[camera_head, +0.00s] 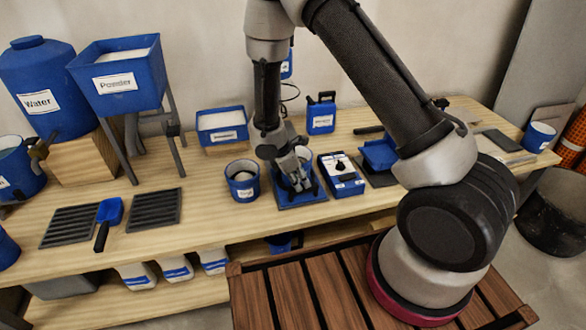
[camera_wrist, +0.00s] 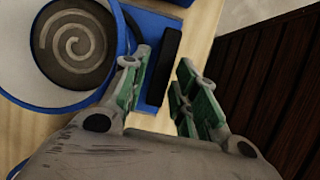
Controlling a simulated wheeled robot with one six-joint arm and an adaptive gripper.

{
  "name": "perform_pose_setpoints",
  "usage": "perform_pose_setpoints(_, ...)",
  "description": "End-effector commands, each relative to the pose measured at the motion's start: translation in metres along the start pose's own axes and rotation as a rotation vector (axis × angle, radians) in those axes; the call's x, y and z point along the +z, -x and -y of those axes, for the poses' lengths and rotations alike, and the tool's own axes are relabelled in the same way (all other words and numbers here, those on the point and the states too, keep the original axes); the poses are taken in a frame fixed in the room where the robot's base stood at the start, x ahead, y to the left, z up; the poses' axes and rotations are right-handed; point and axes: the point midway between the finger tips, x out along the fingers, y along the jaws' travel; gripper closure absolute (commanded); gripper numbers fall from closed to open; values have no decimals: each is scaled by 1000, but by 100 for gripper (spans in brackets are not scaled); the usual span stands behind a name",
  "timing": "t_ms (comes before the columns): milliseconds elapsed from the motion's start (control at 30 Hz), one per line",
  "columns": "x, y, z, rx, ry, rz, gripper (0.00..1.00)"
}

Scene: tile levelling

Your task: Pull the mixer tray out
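The mixer tray (camera_head: 290,203) is a flat blue plate on the wooden bench, near the front edge. In the wrist view its blue edge (camera_wrist: 150,18) shows with a dark handle bar (camera_wrist: 166,62). A blue-rimmed container (camera_wrist: 75,45) with grey spiral-marked contents stands at the tray's inner side. My gripper (camera_wrist: 163,78) is open, with green-padded fingers to either side of the handle's lower end. I cannot tell whether they touch it. In the head view my gripper (camera_head: 295,175) is over the tray and hides much of it.
A blue bucket (camera_head: 243,188) stands just left of the tray, and a blue control box (camera_head: 341,178) just right. Dark grates (camera_head: 154,210) and a blue scoop (camera_head: 108,215) lie further left. The slatted wooden platform (camera_head: 290,295) is in front of the bench.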

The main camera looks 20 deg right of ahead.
Motion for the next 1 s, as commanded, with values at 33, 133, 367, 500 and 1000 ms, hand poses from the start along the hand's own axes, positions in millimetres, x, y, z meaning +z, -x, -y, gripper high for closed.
perform_pose_setpoints(33,-2,13,-2,6,-1,-4,71)
perform_pose_setpoints(133,-2,37,-2,6,0,-5,71)
perform_pose_setpoints(367,-1,80,-1,4,-1,-3,71)
perform_pose_setpoints(500,-1,93,0,2,0,-2,71)
perform_pose_setpoints(1000,0,95,0,0,-3,-1,71)
